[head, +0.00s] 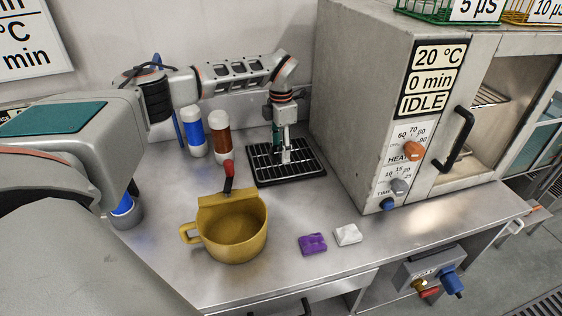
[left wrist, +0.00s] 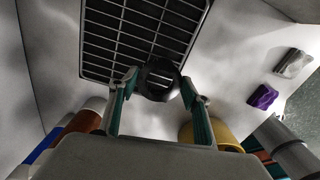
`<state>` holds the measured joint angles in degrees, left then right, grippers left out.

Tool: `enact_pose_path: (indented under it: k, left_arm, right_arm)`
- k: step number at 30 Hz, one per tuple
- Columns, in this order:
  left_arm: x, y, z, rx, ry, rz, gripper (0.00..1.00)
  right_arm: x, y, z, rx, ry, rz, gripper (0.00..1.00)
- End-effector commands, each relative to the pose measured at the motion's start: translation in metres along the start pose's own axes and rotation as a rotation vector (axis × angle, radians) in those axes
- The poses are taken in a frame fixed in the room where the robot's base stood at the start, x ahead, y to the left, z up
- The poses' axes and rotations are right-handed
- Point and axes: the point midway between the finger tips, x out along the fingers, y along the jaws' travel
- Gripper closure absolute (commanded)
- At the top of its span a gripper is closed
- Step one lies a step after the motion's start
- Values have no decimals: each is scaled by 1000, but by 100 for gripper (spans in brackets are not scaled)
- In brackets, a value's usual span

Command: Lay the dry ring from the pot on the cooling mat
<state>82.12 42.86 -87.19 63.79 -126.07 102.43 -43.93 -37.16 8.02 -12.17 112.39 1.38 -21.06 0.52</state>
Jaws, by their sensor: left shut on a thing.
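My left gripper (head: 285,152) points down over the cooling mat (head: 263,177), a black grid on the bench. In the left wrist view its fingers (left wrist: 159,82) are shut on a dark ring (left wrist: 158,94), with the mat (left wrist: 112,42) behind it. I cannot tell whether the ring touches the mat. In the head view the ring is too small and covered to make out. The yellow-brown pot (head: 232,238) stands in front of the mat; its lower inside is shaded. It also shows in the left wrist view (left wrist: 225,135). My right gripper is not in view.
A blue-and-white bottle (head: 194,132) and a brown one (head: 220,134) stand left of the mat. A grey oven (head: 358,80), reading IDLE, bounds the right. Bench around the pot's right is mostly clear.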

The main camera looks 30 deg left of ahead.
Motion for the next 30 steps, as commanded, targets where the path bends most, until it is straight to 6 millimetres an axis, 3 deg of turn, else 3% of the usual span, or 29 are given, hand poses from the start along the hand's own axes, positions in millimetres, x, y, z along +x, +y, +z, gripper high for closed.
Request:
enact_pose_path:
  k: [8, 15, 27, 28, 30]
  left_arm:
    - [19, 0, 0, 0, -1, -1, 80]
    - [52, 0, 0, -2, 0, -2, 80]
    - [57, 0, 1, -1, -1, 0, 80]
    - [57, 0, 0, -1, -1, 0, 50]
    - [57, 0, 0, -1, -1, 0, 36]
  right_arm:
    - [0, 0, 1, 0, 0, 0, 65]
    - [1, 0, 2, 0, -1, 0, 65]
    - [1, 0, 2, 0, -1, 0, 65]
    - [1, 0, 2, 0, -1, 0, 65]
    - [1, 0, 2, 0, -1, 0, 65]
